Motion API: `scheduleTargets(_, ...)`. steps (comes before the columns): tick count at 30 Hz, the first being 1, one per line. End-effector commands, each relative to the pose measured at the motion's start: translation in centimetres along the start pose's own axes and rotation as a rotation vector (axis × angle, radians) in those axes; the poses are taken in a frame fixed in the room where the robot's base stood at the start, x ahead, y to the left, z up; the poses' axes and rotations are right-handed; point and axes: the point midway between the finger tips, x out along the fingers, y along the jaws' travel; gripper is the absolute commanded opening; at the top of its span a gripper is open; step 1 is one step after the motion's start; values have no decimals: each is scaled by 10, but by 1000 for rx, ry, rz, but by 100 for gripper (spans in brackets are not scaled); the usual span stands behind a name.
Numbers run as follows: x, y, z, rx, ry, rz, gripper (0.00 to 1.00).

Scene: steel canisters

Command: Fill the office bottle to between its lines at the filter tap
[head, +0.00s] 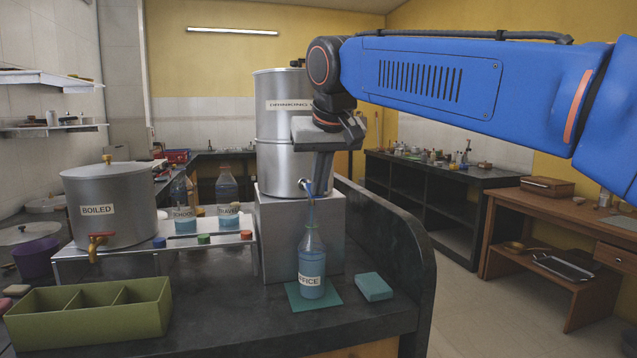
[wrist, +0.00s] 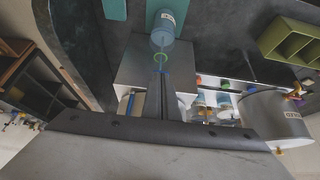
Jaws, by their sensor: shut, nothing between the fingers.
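The office bottle (head: 312,262), clear with an "OFFICE" label, stands upright and uncapped on a teal mat (head: 333,298). Blue water fills much of its body; its lines are too small to tell. The steel drinking-water filter (head: 280,145) stands on a grey block (head: 275,240) behind it. A thin blue stream runs from the filter tap (head: 304,184) down into the bottle mouth. My gripper (head: 319,192) is shut and empty at the tap, its fingers pointing down; contact is unclear. In the wrist view, my gripper (wrist: 162,75) partly hides the tap, and the bottle (wrist: 163,32) shows beyond.
Left stands a pot marked "BOILED" (head: 110,208) with its own tap. Two labelled bottles (head: 227,190) stand beside it, with coloured caps (head: 204,239) in front. A green divided tray (head: 90,315) is at front left. A teal block (head: 374,287) lies right of the mat, near the counter's curved edge.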

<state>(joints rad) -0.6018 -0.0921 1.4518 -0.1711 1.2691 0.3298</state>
Motion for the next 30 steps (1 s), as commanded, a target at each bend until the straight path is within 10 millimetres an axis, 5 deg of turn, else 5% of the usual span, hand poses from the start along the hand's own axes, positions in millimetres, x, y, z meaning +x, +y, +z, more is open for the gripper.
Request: scheduleTargets(30, -9, 0, -6, 0, 1, 0, 0)
